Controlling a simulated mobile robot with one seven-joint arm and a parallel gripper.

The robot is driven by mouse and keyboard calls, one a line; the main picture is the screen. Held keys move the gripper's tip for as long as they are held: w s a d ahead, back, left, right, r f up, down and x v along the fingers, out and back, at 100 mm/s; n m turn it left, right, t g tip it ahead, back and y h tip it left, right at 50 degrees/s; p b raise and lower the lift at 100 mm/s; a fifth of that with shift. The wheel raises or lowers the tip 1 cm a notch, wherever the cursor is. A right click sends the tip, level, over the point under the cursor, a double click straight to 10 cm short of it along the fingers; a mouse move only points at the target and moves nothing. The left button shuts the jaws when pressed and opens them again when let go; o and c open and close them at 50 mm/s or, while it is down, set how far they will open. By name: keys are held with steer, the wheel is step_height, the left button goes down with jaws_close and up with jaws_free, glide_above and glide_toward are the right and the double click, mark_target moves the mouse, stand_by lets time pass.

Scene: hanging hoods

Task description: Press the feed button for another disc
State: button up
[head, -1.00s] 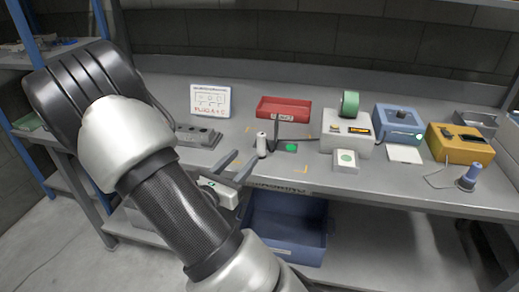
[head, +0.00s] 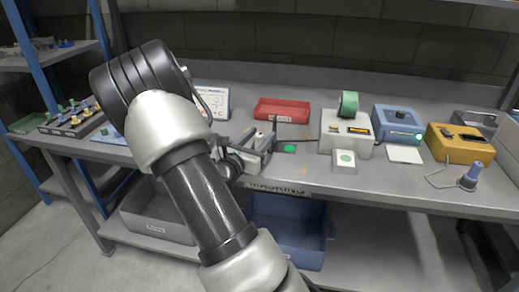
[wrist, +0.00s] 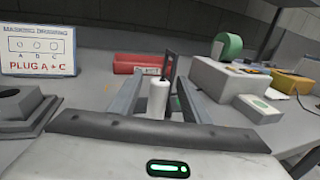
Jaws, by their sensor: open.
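A small white box with a round green button (head: 345,159) stands at the table front, before a pale dispenser (head: 352,133) carrying a green tape roll (head: 348,104). In the wrist view the white box (wrist: 258,108) is right of my fingers, apart from them. My gripper (head: 262,147) is open over the table, left of the box. In the wrist view a white cylinder (wrist: 158,98) appears between the fingers of my gripper (wrist: 158,103); I cannot tell whether they touch it.
A red bin (head: 282,110), a blue box (head: 398,122) and a yellow box (head: 460,145) stand on the table. A sign (wrist: 38,51) and a grey block (wrist: 25,107) are at left in the wrist view. A blue bin (head: 290,245) is below.

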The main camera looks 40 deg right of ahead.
jaws_close()
step_height(320, 180, up, 10)
steer(key=p, duration=0.3)
stand_by(0.4)
stand_by(0.7)
